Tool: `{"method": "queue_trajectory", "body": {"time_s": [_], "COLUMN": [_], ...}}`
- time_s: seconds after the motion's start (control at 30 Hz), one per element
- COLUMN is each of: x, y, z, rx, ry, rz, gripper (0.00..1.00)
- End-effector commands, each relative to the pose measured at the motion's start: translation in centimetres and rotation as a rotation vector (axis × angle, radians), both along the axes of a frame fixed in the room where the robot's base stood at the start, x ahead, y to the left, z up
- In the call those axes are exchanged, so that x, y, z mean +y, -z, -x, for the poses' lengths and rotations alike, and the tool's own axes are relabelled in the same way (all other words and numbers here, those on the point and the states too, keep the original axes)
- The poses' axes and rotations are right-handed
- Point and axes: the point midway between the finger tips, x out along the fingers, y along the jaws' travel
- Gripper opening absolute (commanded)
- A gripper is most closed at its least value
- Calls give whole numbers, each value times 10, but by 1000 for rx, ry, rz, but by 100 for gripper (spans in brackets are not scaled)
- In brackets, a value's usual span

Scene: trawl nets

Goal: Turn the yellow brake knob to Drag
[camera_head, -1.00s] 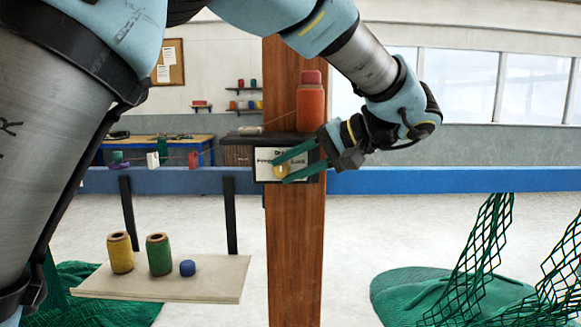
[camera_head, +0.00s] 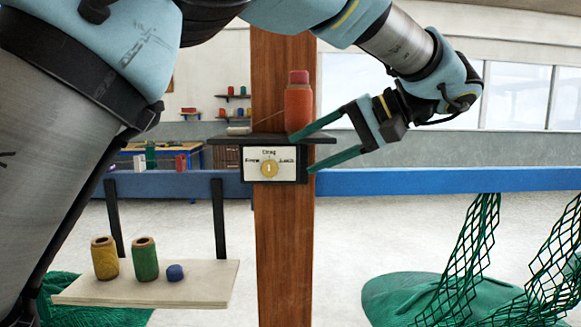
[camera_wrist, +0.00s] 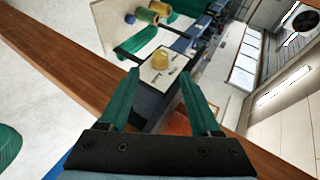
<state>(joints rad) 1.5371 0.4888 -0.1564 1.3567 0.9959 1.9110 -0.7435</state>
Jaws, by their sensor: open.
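The yellow brake knob (camera_head: 268,170) sits on a white label plate (camera_head: 250,161) fixed to the wooden post. The plate reads Drag at the top, with what look like Free at left and Lock at right. A short dark mark on the knob looks upright, in line with Drag. My gripper (camera_head: 302,155) is open and empty, to the right of the plate and apart from the knob. In the wrist view the knob (camera_wrist: 159,60) shows whole beyond and between the two green fingers (camera_wrist: 157,88), with nothing between them.
A dark shelf (camera_head: 225,139) above the plate carries an orange spool (camera_head: 298,106), close to my upper finger. A blue rail (camera_head: 430,181) runs behind the post (camera_head: 284,250). A board (camera_head: 140,290) with two spools and a blue piece is at lower left. Green nets (camera_head: 420,295) hang at right.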

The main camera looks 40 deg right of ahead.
Motion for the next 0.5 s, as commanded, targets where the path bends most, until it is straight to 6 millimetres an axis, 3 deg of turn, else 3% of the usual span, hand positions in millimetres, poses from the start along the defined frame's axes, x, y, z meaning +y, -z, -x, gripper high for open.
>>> {"method": "queue_trajectory", "body": {"time_s": [0.2, 0.5], "x": [-11, -12], "y": [-12, -15], "z": [23, 27], "rx": [0, 0], "ry": [1, -1], "rz": [1, 0], "gripper": [64, 64]}}
